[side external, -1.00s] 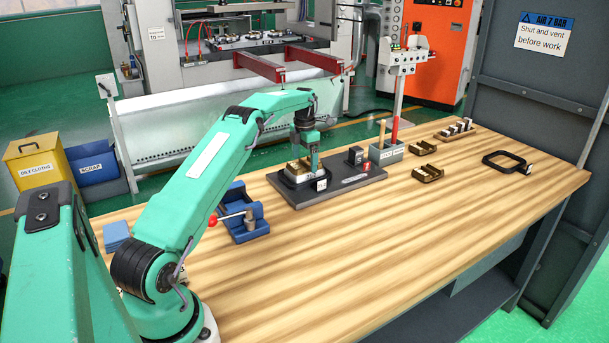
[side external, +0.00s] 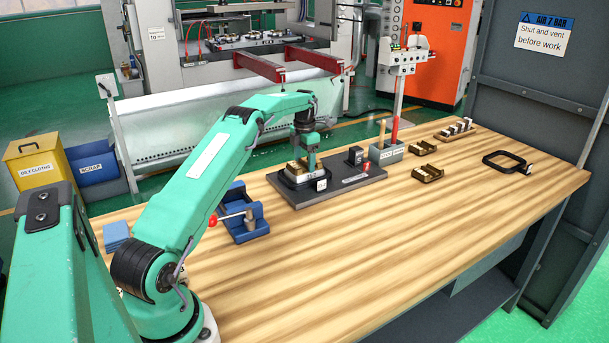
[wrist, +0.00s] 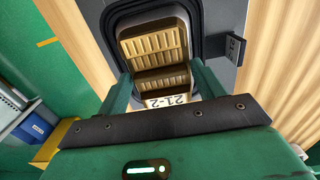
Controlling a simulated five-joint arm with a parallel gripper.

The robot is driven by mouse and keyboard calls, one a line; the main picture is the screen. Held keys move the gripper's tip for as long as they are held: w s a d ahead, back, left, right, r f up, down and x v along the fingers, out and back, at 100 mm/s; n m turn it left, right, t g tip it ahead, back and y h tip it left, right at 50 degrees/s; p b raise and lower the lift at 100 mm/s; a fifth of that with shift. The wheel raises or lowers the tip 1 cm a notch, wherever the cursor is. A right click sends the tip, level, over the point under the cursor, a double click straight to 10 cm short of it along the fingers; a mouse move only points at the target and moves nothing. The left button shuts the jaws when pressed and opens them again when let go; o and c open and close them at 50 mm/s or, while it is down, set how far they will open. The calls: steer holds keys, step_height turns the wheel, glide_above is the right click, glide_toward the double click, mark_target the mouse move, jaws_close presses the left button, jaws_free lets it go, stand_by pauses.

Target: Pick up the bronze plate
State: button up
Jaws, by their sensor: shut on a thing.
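The bronze plate (wrist: 154,45) shows in the wrist view as ribbed, gold-brown surfaces in a dark recessed holder. A white label reading 21-2 is at its near end. In the side external view the plate (side external: 293,167) is on the left part of a dark base (side external: 340,188), partly hidden by my gripper (side external: 312,168). My gripper is shut on the plate, with one green finger on each side of its near part in the wrist view (wrist: 160,88). The plate looks low in the holder; I cannot tell whether it is clear of it.
A dark block (side external: 355,155) stands on the base's right part. A blue fixture (side external: 243,222) with a red-knobbed lever is to the left. Two similar bronze pieces (side external: 428,174), a grey tool holder (side external: 386,154) and a black frame (side external: 505,162) are to the right. The front of the bench (side external: 400,235) is clear.

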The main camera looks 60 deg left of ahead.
steer(key=shift+r, duration=0.2)
steer(key=shift+r, duration=1.95)
steer(key=w+d+r, duration=0.1)
steer(key=d+r, duration=0.5)
steer(key=d, duration=0.5)
steer(key=shift+d+r, duration=0.3)
steer(key=shift+r, duration=0.1)
steer(key=shift+w+r, duration=0.1)
steer(key=shift+r, duration=0.1)
step_height(320, 180, up, 7)
steer(key=shift+f, duration=0.2)
stand_by(0.4)
